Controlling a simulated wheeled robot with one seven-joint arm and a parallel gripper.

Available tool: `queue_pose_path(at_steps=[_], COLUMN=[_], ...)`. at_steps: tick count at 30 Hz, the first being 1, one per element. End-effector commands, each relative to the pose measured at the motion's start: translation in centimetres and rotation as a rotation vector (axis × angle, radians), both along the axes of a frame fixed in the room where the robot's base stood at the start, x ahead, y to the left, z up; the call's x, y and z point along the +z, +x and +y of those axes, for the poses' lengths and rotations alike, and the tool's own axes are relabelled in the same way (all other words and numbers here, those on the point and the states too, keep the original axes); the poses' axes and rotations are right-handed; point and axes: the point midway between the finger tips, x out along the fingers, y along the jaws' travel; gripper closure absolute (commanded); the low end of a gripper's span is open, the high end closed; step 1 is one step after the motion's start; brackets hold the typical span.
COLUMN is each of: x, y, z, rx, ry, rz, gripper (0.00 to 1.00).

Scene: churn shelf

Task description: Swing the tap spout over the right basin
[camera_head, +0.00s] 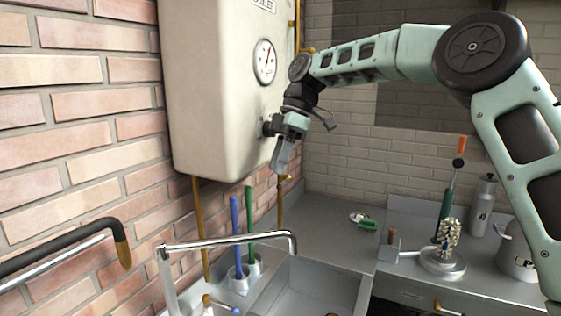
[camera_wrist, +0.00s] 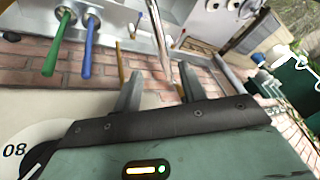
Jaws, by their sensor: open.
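The tap spout (camera_head: 230,241) is a thin chrome tube in the lower middle of the head view. It runs from an upright post at its left to a down-bent tip at its right. The tip shows in front of the far part of a grey metal basin (camera_head: 325,285). The frame cuts off the near part of the sink, so I cannot tell which basin this is. My gripper (camera_head: 306,139) is open and empty, above and apart from the spout, in front of the boiler. Its two fingers (camera_wrist: 158,86) show apart in the wrist view.
A cream boiler (camera_head: 215,90) with a round gauge hangs on the brick wall. Blue (camera_head: 236,230) and green (camera_head: 251,225) handled tools stand behind the spout. A dark curved handle (camera_head: 60,245) is at left. A counter with a metal fixture (camera_head: 443,262) and bottle (camera_head: 483,207) is at right.

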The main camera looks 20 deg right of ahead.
Motion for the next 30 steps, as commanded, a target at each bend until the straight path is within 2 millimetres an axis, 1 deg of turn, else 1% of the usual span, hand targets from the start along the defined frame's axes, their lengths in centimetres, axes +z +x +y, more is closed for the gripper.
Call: queue_pose_path(at_steps=[4,12,13,14,15,17,18,20,23,25,27,30], x=[0.9,1.0,1.0,1.0,0.9,0.4,-0.3,-1.7,-5.1,-7.8,-10.4,-13.6], y=[0.1,0.1,0.1,0.1,0.1,-0.2,-0.6,-1.4,-3.5,-5.6,-7.5,-9.2], z=[-0.4,-0.4,-0.4,-0.4,-0.2,0.4,1.2,2.7,5.8,7.7,8.9,9.8], rx=[0.0,0.001,0.001,0.001,0.0,-0.005,-0.012,-0.029,-0.076,-0.119,-0.163,-0.208], ry=[0.0,-0.001,-0.001,-0.001,-0.003,-0.011,-0.022,-0.047,-0.097,-0.131,-0.155,-0.161], rz=[0.0,0.001,0.001,0.001,0.001,-0.002,-0.003,-0.009,-0.036,-0.064,-0.1,-0.17], gripper=[0.59,0.59,0.61,0.7,0.81,0.97,1.0,1.0,1.0,1.0,1.0,1.0])
